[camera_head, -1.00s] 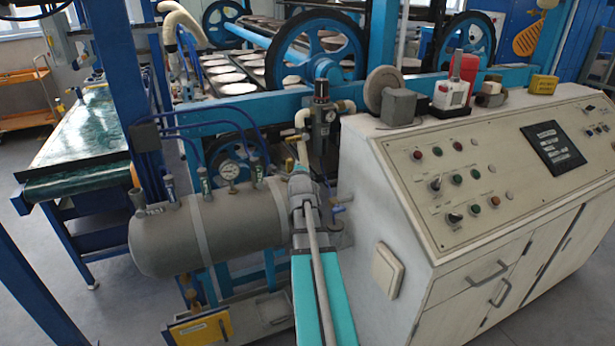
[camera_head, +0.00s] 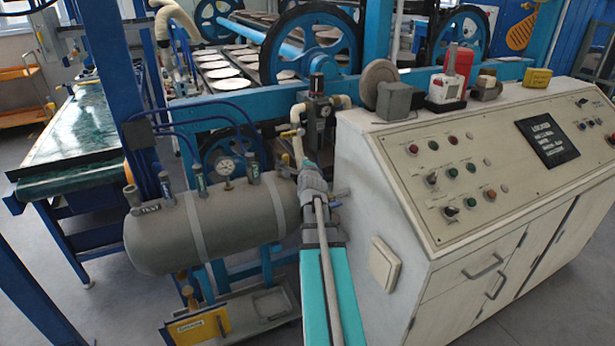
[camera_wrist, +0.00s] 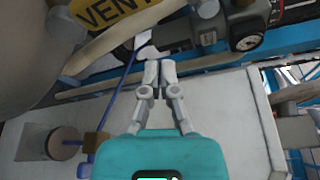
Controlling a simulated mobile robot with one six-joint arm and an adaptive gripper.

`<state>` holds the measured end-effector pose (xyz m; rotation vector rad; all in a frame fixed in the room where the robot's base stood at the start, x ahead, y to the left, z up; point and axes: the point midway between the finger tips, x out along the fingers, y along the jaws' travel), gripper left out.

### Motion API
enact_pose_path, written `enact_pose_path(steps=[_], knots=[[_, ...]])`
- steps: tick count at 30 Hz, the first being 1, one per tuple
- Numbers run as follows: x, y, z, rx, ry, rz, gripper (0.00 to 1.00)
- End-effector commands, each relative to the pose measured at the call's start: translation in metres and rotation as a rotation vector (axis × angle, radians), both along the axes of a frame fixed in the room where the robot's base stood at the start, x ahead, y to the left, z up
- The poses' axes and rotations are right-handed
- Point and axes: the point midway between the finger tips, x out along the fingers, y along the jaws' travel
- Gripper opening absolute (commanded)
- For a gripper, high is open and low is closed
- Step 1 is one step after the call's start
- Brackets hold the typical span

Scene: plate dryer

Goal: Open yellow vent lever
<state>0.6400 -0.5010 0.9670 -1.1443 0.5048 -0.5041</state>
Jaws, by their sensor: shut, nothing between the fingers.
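A yellow piece lettered VENT (camera_wrist: 112,10) shows at the top left in the wrist view, cut off by the frame edge. I cannot tell whether it is the lever itself or its label. My gripper (camera_wrist: 158,66) has its fingers together and empty, below and right of the yellow piece and apart from it in the picture. In the head view my gripper (camera_head: 311,172) is at the right end of the grey tank (camera_head: 160,235), its fingertips hard to make out. A yellow plate with dark lettering (camera_head: 202,326) shows low under the tank.
The sloped control cabinet (camera_head: 395,200) stands close to the right of my arm. A regulator with pipes (camera_head: 319,118) is just behind my gripper. A dark round fitting (camera_wrist: 247,40) lies right of the fingers in the wrist view. Blue frame bars (camera_head: 230,110) run behind the tank.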

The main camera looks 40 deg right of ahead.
Motion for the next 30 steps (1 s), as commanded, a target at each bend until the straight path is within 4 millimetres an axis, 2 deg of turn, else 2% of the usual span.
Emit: enact_pose_path(steps=[1, 3, 12, 18, 30], knots=[[-0.011, 0.01, 0.0, 0.0, 0.0, 0.001, 0.0], [-0.02, 0.019, 0.0, 0.0, 0.0, 0.002, 0.0], [-0.052, 0.046, 0.0, -0.001, 0.0, 0.004, 0.0], [-0.06, 0.054, 0.0, 0.0, -0.001, 0.004, 0.0], [-0.06, 0.055, 0.0, -0.001, 0.0, 0.005, 0.0]])
